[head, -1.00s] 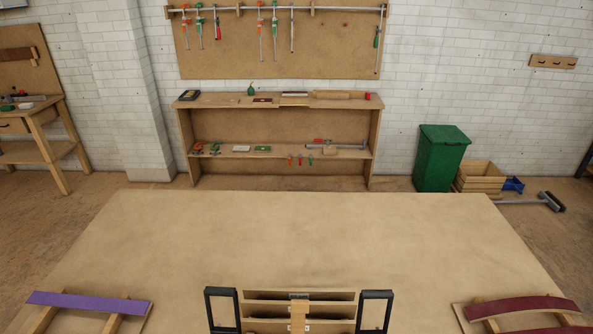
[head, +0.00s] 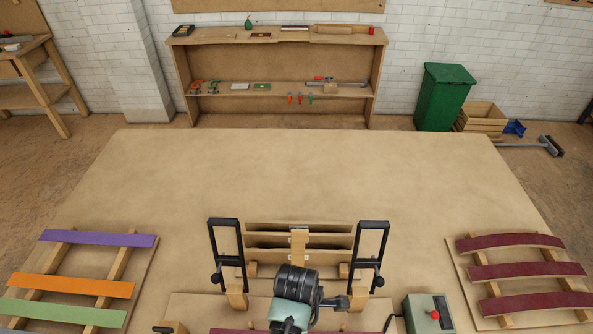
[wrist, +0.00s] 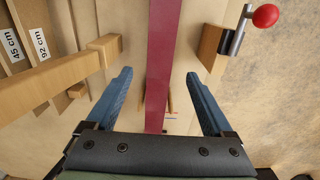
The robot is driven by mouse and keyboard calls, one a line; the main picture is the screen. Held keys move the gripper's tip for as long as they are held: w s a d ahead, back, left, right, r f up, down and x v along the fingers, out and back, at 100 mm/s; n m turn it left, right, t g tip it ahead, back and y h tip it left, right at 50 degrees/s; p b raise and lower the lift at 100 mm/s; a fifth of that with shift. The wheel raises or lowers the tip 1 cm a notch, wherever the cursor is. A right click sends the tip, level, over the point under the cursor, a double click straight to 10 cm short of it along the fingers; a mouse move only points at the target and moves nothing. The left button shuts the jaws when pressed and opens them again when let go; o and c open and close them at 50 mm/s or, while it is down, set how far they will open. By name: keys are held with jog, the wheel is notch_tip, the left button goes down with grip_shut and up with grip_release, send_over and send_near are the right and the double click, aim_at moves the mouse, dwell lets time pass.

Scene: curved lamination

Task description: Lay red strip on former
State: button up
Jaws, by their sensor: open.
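A dark red strip (wrist: 163,50) runs lengthwise through the wrist view, between the two blue fingers of my gripper (wrist: 158,77). The fingers are open, one on each side of the strip, with gaps. In the head view, part of a red strip (head: 235,331) shows at the bottom edge, beneath my wrist (head: 294,290), which hides its middle. My fingertips are hidden there. The strip lies over a pale wooden fixture (head: 185,305) on the table. I cannot make out the former's shape or whether the strip touches it.
A left rack (head: 60,262) holds purple, orange and green strips. A right rack (head: 475,292) holds several curved maroon strips. Black-framed clamps (head: 226,250) (head: 371,250) flank a slotted wooden holder (head: 262,228). A control box (head: 428,312) with a red knob stands right. The table's far half is clear.

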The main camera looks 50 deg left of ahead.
notch_tip(320, 180, up, 6)
jog(key=shift+r, duration=0.1)
jog(key=w+r+m+t+y, duration=0.3)
jog(key=w+r+m+t, duration=0.4)
jog(key=w+r, duration=0.75)
jog(key=w+d+r+m+t+y, duration=0.1)
jog(key=w+d+r+m+t, duration=0.2)
jog(key=r, duration=0.4)
jog(key=w+d+r+m+t, duration=0.1)
jog(key=w+r+m+t, duration=0.15)
jog(key=w+r, duration=0.35)
jog(key=s+d+r+m+t, duration=0.1)
jog(key=d+r+m+t, duration=0.2)
jog(key=r, duration=0.5)
jog(key=s+d+r+m+t+h, duration=0.1)
jog(key=d+r+m+t, duration=0.2)
jog(key=r, duration=0.5)
jog(key=s+d+r+m+t, duration=0.1)
jog(key=d+r+m+t, duration=0.2)
jog(key=r, duration=0.5)
jog(key=s+d+r+m+t+h, duration=0.3)
jog(key=s+d+r+m+t, duration=0.3)
jog(key=r, duration=0.8)
jog(key=s+d, duration=0.2)
jog(key=s, duration=0.2)
jog(key=shift+s+r+m, duration=0.15)
jog(key=shift+s+m, duration=0.2)
